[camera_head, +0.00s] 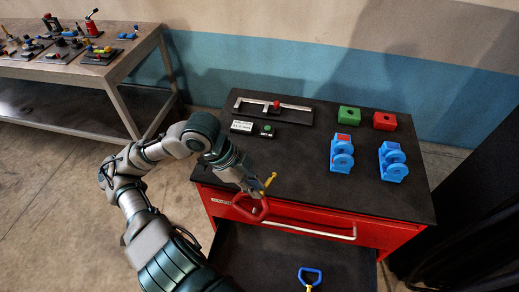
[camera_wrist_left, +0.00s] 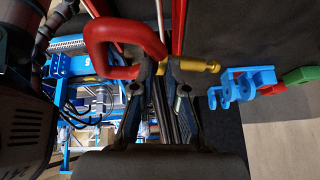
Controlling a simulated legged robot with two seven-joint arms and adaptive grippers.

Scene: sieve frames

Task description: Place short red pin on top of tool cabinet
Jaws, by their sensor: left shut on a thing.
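The short red pin (camera_head: 249,213) has a red loop handle and a yellow shaft. My left gripper (camera_head: 257,190) is shut on it, near where handle and shaft meet. In the head view it shows at the front left edge of the tool cabinet (camera_head: 290,165), which is red with a black top. The yellow end points over the top; I cannot tell the height above it. In the left wrist view the red handle (camera_wrist_left: 122,42) is left of the fingertips (camera_wrist_left: 150,75) and the yellow shaft sticks out right. My right gripper is not in view.
Two blue holders (camera_head: 341,155) (camera_head: 393,163), a green block (camera_head: 349,114), a red block (camera_head: 384,121) and a caliper (camera_head: 275,107) stand on the cabinet top. A blue-handled pin (camera_head: 310,275) lies in the open drawer below. The top's middle is clear.

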